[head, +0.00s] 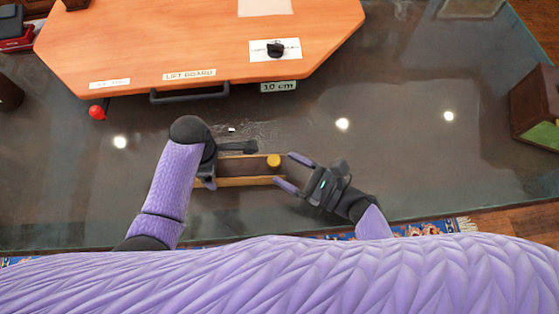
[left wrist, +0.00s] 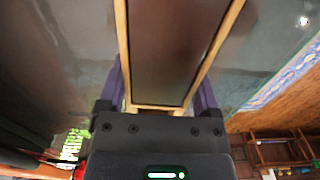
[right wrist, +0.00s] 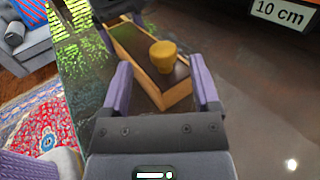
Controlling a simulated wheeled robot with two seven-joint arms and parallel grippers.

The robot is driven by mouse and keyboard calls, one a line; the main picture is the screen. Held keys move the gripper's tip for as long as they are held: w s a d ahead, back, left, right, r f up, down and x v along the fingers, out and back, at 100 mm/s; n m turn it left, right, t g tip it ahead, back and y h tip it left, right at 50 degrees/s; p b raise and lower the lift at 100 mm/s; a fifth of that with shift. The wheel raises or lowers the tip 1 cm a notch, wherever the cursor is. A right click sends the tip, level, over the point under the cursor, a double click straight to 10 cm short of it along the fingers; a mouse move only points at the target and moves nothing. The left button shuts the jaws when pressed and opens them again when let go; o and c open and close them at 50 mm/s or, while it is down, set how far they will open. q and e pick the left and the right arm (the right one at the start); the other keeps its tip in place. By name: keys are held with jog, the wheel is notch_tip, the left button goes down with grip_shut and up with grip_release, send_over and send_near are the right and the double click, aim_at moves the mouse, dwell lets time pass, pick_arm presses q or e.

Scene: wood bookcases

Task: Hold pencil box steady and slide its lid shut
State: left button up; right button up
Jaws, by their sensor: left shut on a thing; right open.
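The pencil box (head: 235,181) is a long, narrow light-wood box with a dark brown lid (head: 240,168). A yellow knob (head: 274,161) stands on the lid near its right end; it also shows in the right wrist view (right wrist: 163,55). My left gripper (head: 207,172) is shut on the left end of the box, a finger on each long side in the left wrist view (left wrist: 160,92). My right gripper (head: 287,170) is open just off the right end, its fingers pointing towards the knob and apart from it. I cannot tell how far the lid stands open.
The box is on a dark glossy table (head: 420,150). Behind it is an orange lift board (head: 130,45) with a black handle (head: 190,93) and a "10 cm" label (head: 278,86). A wooden, green-edged object (head: 540,105) stands at the far right. The table right of my right gripper is clear.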

jog(key=v, duration=0.9)
pick_arm(q)
jog(key=o, duration=1.3)
jog(key=shift+o, duration=0.2)
